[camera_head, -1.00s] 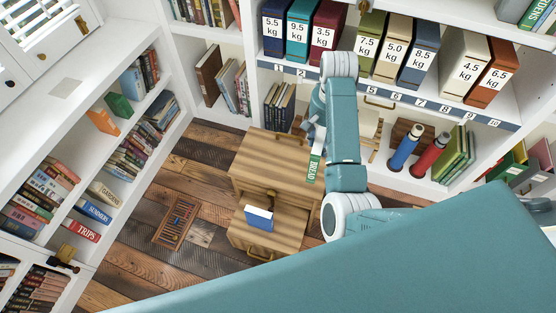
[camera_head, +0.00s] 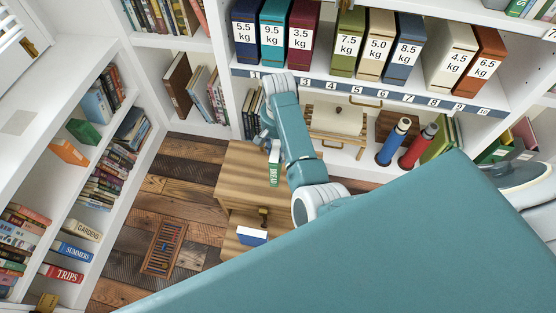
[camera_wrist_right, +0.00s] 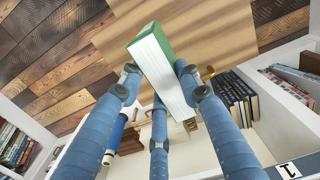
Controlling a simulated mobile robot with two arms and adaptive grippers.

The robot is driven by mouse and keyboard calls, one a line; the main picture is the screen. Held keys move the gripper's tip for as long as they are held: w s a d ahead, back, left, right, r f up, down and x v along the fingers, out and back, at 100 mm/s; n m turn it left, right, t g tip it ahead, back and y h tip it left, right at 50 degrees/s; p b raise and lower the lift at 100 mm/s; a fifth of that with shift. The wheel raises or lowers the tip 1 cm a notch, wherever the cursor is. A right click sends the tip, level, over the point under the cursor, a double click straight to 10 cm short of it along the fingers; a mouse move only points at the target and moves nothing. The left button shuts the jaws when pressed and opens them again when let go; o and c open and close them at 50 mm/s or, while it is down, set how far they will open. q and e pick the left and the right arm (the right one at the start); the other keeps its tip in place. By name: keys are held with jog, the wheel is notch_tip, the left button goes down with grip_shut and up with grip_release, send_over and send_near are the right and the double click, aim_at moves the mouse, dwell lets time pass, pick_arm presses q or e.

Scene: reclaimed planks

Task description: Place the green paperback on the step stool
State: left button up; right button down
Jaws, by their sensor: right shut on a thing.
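The green paperback (camera_head: 274,175), with BREAD on its spine, is held in my right gripper (camera_head: 270,142). In the wrist view the paperback (camera_wrist_right: 158,72) sits between the blue fingers of the right gripper (camera_wrist_right: 160,88), its white page edges facing the camera. The pale wooden step stool (camera_head: 238,165) stands on the floor at the centre, partly hidden by my arm. The paperback overlaps the stool's upper top in the head view; I cannot tell whether it touches. Light wood also shows behind it in the wrist view (camera_wrist_right: 215,30). My left gripper is not in view.
A white-and-blue book (camera_head: 252,236) is on the stool's lower part. Bookshelves stand at left and back. Blue (camera_head: 394,143) and red (camera_head: 418,146) cylinders stand on a lower shelf at right.

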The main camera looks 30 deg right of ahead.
jog(key=shift+f+b, duration=0.4)
jog(key=shift+f, duration=2.6)
jog(key=shift+f, duration=0.15)
jog(key=c, duration=1.2)
grip_release()
notch_tip(320, 180, up, 12)
jog(key=shift+r+p, duration=0.2)
jog(key=shift+p, duration=0.5)
jog(key=shift+s+f, duration=0.1)
